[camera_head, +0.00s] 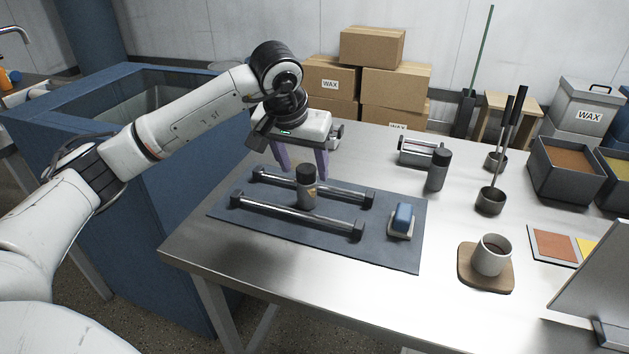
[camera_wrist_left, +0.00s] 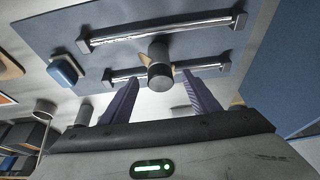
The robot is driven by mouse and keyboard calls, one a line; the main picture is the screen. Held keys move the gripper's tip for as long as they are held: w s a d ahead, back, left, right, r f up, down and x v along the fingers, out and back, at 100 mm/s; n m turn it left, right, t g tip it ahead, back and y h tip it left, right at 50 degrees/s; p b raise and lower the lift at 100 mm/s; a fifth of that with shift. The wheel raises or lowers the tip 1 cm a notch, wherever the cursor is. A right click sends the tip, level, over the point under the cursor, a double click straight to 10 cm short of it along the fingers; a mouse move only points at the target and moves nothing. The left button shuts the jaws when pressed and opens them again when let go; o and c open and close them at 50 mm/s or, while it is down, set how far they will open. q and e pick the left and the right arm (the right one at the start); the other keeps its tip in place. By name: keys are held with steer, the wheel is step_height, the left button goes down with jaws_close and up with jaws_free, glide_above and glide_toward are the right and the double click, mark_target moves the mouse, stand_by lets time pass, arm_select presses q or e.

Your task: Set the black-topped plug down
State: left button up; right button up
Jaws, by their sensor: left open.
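The black-topped plug (camera_head: 307,195) stands upright on the dark mat (camera_head: 262,230), between two metal bars (camera_head: 300,217) with black end blocks. It has a grey body with a small tan mark. My right gripper is not in view.
A blue block on a pale base (camera_head: 402,220) sits at the mat's right end. Beyond the mat are a dark-topped cylinder (camera_head: 437,172), a metal roller piece (camera_head: 418,152), cups with tools (camera_head: 490,201) and a mug (camera_head: 492,256). The table's front edge is clear.

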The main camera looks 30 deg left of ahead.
mark_target(309, 186)
arm_select(q)
steer(key=x, duration=0.3)
steer(key=shift+s, duration=0.3)
steer(key=x, duration=0.3)
steer(key=p+x, duration=0.1)
steer(key=x, duration=0.1)
steer(key=shift+w+f, duration=0.3)
steer(key=shift+w, duration=0.05)
steer(key=c, duration=1.2)
